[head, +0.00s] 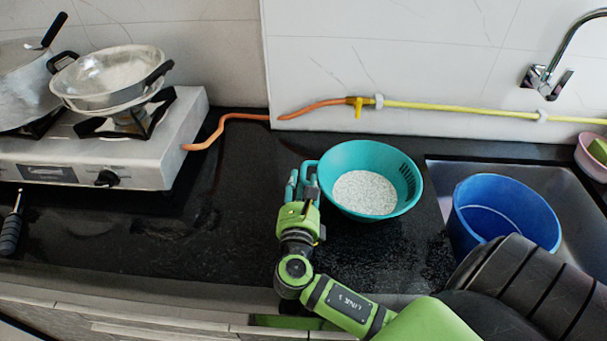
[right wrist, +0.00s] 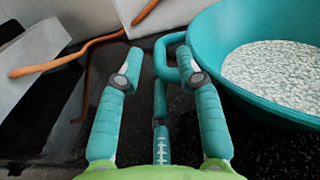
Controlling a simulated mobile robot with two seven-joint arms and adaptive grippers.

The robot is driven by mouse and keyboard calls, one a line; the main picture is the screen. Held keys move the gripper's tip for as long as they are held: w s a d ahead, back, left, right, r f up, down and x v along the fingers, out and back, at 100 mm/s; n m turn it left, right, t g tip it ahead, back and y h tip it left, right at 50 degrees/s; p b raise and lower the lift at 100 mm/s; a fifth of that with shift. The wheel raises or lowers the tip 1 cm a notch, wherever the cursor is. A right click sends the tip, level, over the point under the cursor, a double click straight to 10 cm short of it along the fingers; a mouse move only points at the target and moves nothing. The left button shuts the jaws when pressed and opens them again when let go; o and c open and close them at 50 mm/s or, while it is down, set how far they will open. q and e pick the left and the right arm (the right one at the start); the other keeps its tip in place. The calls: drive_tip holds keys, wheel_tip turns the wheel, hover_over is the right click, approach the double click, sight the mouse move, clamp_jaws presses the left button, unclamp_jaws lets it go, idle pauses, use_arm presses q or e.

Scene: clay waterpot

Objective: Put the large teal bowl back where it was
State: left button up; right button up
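The large teal bowl (head: 407,192) stands upright on the dark counter, left of the sink, with white grains (head: 364,193) inside. It also shows at the upper right of the right wrist view (right wrist: 225,65). Its loop handle (right wrist: 168,68) points left, toward my right gripper. My right gripper (head: 303,180) is at the bowl's left side, its fingers spread. In the right wrist view (right wrist: 160,62) the handle lies between the fingertips, beside or around the right finger; I cannot tell whether they touch. My left gripper is not in view.
A gas stove (head: 150,165) with pans stands at the left, with an orange hose (head: 222,125) behind. A blue bucket (head: 500,200) sits in the metal sink (head: 510,174) at the right. The dark counter (head: 240,215) between stove and bowl is clear.

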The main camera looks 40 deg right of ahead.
drive_tip(key=v, duration=0.6)
drive_tip(key=shift+s+a+b, duration=0.25)
drive_tip(key=shift+s+b, duration=0.05)
drive_tip(key=shift+b, duration=0.05)
drive_tip(key=shift+s+a, duration=0.4)
drive_tip(key=shift+s, duration=0.1)
drive_tip(key=shift+r, duration=0.1)
